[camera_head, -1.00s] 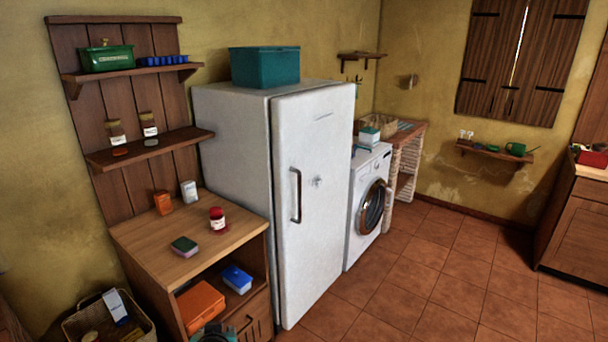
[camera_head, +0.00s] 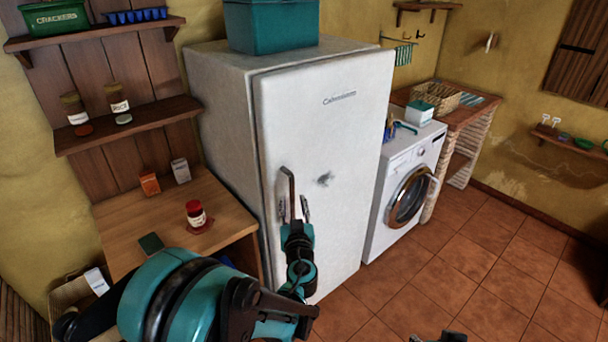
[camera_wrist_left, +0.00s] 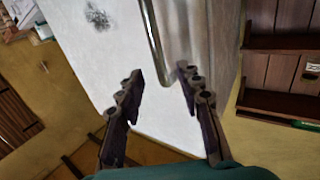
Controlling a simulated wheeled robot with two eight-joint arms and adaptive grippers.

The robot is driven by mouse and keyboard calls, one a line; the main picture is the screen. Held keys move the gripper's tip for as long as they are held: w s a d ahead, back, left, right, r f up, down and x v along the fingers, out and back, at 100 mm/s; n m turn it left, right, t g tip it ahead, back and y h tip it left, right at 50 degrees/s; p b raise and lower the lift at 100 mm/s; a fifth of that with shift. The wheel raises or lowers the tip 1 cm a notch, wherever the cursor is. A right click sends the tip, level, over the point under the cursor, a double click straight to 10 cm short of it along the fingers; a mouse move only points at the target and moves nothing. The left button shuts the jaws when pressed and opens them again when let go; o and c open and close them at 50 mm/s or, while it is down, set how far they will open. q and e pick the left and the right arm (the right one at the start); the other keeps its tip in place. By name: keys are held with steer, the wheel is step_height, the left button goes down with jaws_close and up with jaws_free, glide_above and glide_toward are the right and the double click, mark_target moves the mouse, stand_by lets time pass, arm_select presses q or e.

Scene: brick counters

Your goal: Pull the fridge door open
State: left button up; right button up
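The fridge (camera_head: 215,110) is white, and its door (camera_head: 330,150) looks shut. The door handle (camera_head: 289,185) is a dark upright bar near the door's left edge; it also shows in the left wrist view (camera_wrist_left: 151,40). My left gripper (camera_head: 293,212) is in front of the handle's lower part. In the left wrist view my left gripper (camera_wrist_left: 160,82) is open, with the handle's lower end between the fingertips or just beyond them; contact cannot be told. A dark piece at the head view's bottom edge may be my right gripper (camera_head: 438,337), mostly cut off.
A wooden cabinet (camera_head: 150,215) with a red jar (camera_head: 196,213) stands left of the fridge. A teal box (camera_head: 272,32) sits on top of the fridge. A washing machine (camera_head: 400,190) stands to its right. The tiled floor (camera_head: 470,260) in front is clear.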

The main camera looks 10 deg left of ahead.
mark_target(292, 189)
arm_select(q)
steer(key=b+x, duration=0.1)
steer(key=x, duration=0.5)
steer(key=shift+w+b, duration=0.3)
steer(key=shift+w, duration=0.1)
steer(key=shift+w+a+r, duration=0.15)
steer(key=shift+w, duration=0.35)
jaws_close()
